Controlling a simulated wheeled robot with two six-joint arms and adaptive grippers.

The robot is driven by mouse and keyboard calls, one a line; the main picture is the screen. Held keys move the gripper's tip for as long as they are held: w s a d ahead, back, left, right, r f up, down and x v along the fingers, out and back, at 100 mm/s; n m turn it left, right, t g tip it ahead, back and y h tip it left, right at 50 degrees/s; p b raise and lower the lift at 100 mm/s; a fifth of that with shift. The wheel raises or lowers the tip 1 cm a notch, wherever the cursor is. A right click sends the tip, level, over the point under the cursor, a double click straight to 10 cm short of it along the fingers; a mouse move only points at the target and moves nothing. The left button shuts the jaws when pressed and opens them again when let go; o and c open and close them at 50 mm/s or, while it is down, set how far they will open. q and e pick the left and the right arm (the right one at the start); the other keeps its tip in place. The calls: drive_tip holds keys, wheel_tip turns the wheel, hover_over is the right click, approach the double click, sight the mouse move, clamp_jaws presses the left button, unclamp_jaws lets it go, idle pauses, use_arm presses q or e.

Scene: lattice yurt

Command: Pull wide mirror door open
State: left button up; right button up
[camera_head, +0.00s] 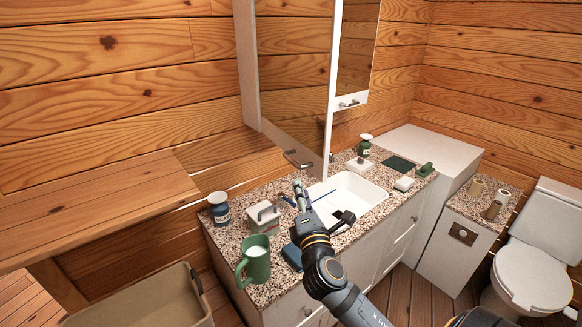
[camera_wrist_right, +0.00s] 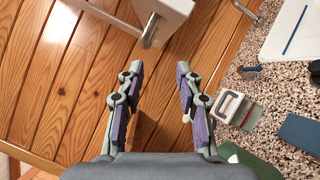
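The wide mirror door (camera_head: 292,75) hangs above the counter. Its lower edge slants down and right, so it appears to stand out at an angle from the cabinet. Its metal handle (camera_head: 297,160) is low, near its free edge. In the right wrist view the white door corner (camera_wrist_right: 172,8) and the handle (camera_wrist_right: 150,30) show just beyond my fingertips. My right gripper (camera_head: 302,190) is below the handle. Its two fingers (camera_wrist_right: 159,78) are apart with nothing between them, and it looks clear of the handle. My left gripper is not in view.
A narrower mirror door (camera_head: 357,45) is to the right. Below are a sink (camera_head: 355,190), a green mug (camera_head: 256,262), a jar (camera_head: 220,210), a grey-white box (camera_head: 262,215) and a blue item (camera_head: 292,257) on the speckled counter. A toilet (camera_head: 532,270) stands at right.

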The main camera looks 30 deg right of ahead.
sight(291, 159)
drive_tip(key=shift+n+t, duration=0.5)
drive_tip(key=shift+n, duration=0.4)
drive_tip(key=p+x, duration=0.1)
drive_tip(key=x, duration=0.2)
drive_tip(key=r+p+x, duration=0.1)
drive_tip(key=x, duration=0.2)
drive_tip(key=p+x, duration=0.2)
drive_tip(key=x, duration=0.2)
drive_tip(key=shift+a+r, duration=0.25)
drive_tip(key=shift+a, duration=0.15)
drive_tip(key=shift+w+d, duration=0.1)
drive_tip(key=shift+w, duration=0.35)
drive_tip(key=shift+c, duration=0.3)
clamp_jaws()
